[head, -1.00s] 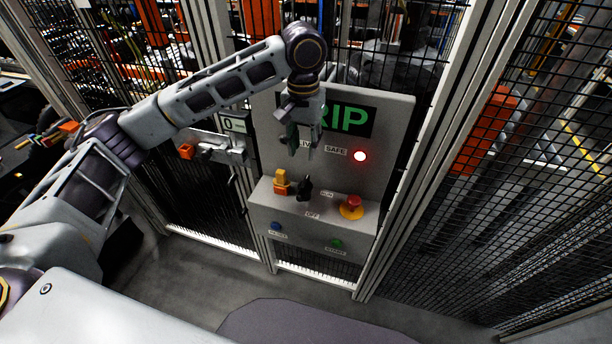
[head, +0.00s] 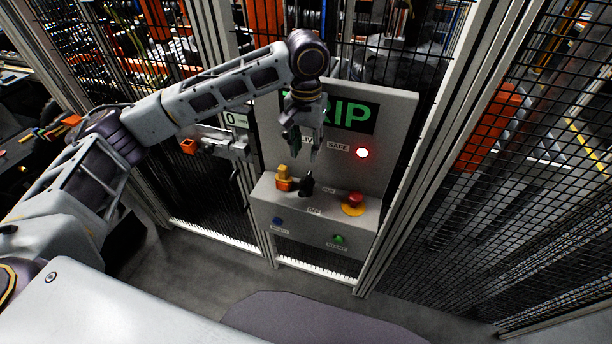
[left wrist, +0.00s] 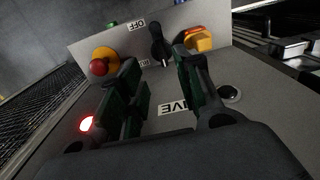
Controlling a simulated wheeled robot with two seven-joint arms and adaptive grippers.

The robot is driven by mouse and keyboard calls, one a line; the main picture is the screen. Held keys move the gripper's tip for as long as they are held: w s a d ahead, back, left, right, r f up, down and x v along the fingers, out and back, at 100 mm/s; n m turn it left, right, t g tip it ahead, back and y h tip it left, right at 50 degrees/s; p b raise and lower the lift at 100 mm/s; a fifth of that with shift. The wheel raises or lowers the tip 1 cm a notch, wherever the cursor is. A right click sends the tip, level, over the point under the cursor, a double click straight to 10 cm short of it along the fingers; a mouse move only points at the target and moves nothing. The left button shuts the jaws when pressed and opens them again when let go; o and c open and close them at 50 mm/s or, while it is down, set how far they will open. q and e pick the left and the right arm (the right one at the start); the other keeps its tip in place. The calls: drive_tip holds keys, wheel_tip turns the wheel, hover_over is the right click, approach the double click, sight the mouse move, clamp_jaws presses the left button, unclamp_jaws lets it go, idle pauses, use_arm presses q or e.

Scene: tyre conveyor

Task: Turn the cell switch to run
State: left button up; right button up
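The black cell switch (head: 306,184) stands on the sloped shelf of the grey control box, between a yellow-orange knob and a red stop button. An OFF label lies in front of it and a RUN label (head: 328,189) to its right. Which label it points at I cannot tell for sure. My left gripper (head: 303,150) hangs above and behind the switch, fingers down, apart from it. In the left wrist view the gripper (left wrist: 155,90) is open and empty, with the switch (left wrist: 158,42) beyond the gap between its fingers. My right gripper is out of view.
The red stop button (head: 353,202) on its yellow base is right of the switch; the yellow-orange knob (head: 284,180) is close on its left. A red lamp (head: 362,153) glows by SAFE. A TRIP display (head: 352,114) is behind my gripper. Mesh fence (head: 500,200) stands at the right.

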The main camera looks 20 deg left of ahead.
sight(306, 180)
use_arm(q)
wheel_tip(306, 180, down, 11)
drive_tip(key=shift+f+p, duration=0.15)
drive_tip(key=shift+p, duration=0.65)
drive_tip(key=shift+c, duration=0.4)
clamp_jaws()
